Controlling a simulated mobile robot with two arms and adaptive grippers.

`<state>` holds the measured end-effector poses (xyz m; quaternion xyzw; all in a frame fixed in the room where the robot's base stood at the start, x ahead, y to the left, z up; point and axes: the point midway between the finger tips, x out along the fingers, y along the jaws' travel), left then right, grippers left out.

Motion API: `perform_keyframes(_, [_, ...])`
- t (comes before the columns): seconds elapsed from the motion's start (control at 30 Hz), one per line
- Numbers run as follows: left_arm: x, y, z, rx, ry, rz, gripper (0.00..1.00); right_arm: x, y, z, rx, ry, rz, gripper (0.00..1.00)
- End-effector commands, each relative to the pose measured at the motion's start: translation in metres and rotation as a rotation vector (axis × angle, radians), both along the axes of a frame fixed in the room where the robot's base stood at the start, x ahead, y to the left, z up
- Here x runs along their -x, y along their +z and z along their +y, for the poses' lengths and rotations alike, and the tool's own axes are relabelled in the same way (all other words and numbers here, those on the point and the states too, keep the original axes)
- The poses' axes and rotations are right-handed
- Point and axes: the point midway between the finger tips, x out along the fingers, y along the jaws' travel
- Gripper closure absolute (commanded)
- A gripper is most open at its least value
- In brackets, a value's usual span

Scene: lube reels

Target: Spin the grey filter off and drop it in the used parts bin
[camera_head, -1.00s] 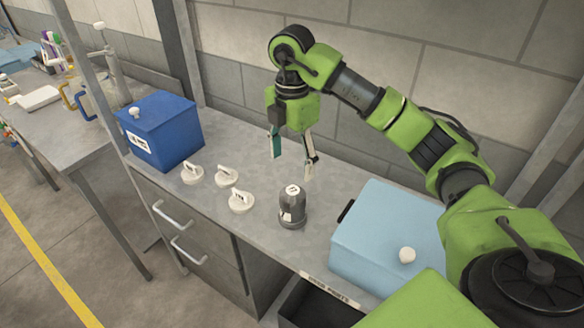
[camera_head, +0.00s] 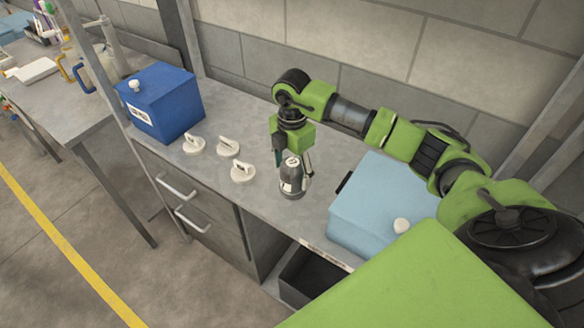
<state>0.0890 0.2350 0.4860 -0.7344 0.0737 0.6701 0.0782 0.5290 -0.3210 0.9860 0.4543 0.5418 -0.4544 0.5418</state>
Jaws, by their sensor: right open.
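The grey filter (camera_head: 291,180) stands upright on the grey metal bench, with a light label on its top and side. My right gripper (camera_head: 293,170) is open and lowered over it, with one finger on the left side and one on the right. I cannot tell whether the fingers touch the filter. The dark open bin (camera_head: 306,276) sits below the bench's front edge, under a small label strip (camera_head: 324,252) that is too small to read here. My left gripper is not in view.
Several white knobbed caps (camera_head: 242,172) lie left of the filter. A blue lidded box (camera_head: 160,100) stands at the back left. A light blue lidded box (camera_head: 375,210) stands close on the right, beside my arm. A wall (camera_head: 400,95) rises behind the bench.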

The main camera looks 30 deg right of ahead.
Motion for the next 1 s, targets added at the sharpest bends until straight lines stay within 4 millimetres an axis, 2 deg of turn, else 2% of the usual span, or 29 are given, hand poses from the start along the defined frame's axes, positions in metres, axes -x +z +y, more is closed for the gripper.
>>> perform_keyframes(0.2, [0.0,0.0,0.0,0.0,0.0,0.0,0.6,0.0,-0.001,0.0,0.0,0.0,0.0,0.33])
perform_keyframes(0.27, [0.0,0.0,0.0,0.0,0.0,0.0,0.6,0.0,-0.001,0.0,0.0,0.0,0.0,0.46])
perform_keyframes(0.4, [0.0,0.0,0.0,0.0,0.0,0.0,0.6,0.0,-0.001,0.0,0.0,0.0,0.0,0.83])
perform_keyframes(0.57, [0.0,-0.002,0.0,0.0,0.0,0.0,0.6,0.0,-0.001,0.0,0.0,0.022,0.0,0.83])
perform_keyframes(0.83, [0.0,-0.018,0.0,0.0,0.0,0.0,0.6,0.0,-0.003,-0.001,0.001,0.36,-0.001,0.83])
perform_keyframes(1.0, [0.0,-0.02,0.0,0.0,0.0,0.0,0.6,0.001,-0.001,-0.001,0.0,0.452,0.001,0.83])
